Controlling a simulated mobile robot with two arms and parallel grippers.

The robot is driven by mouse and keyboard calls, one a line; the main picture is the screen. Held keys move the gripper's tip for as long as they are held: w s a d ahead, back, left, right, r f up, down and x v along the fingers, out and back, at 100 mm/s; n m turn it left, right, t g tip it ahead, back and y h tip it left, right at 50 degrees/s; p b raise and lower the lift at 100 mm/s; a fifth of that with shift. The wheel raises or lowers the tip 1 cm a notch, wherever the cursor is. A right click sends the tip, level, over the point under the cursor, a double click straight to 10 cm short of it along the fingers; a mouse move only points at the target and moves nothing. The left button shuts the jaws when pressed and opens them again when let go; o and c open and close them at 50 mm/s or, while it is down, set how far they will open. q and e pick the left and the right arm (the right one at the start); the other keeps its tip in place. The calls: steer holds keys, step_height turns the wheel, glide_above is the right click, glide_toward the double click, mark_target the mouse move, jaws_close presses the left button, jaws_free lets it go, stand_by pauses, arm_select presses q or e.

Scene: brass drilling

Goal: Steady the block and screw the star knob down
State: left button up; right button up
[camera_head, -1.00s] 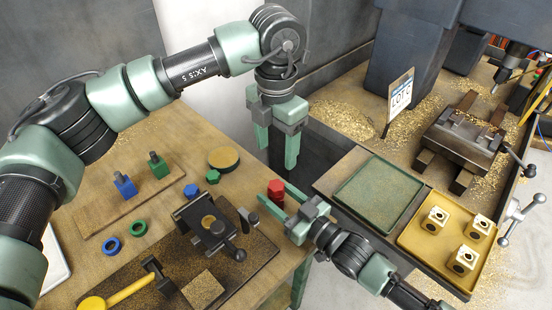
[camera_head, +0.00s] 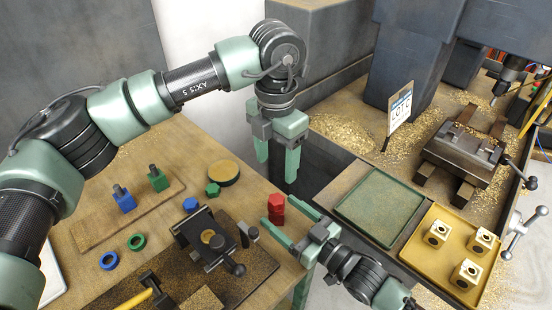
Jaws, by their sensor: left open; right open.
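A red piece (camera_head: 276,207) stands upright near the right edge of the wooden table, with a wider faceted top on a lower part; I cannot tell whether it is the block with the star knob. My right gripper (camera_head: 276,203) is open, with its two green fingers reaching in from the right on either side of the red piece. I cannot tell if they touch it. My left gripper (camera_head: 277,168) is open and empty, pointing down above and beyond the red piece. A blue block (camera_head: 123,201) and a green block (camera_head: 158,180), each with a dark post, stand on a board.
A dark vise (camera_head: 195,222) sits left of my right gripper. A blue ring (camera_head: 109,261), a green ring (camera_head: 137,242) and a round disc (camera_head: 223,172) lie on the table. A green tray (camera_head: 345,212) and a yellow tray (camera_head: 410,250) with three blocks are to the right.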

steer(key=v, duration=0.5)
steer(key=shift+s+b, duration=0.1)
steer(key=shift+b, duration=0.2)
steer(key=shift+f, duration=0.1)
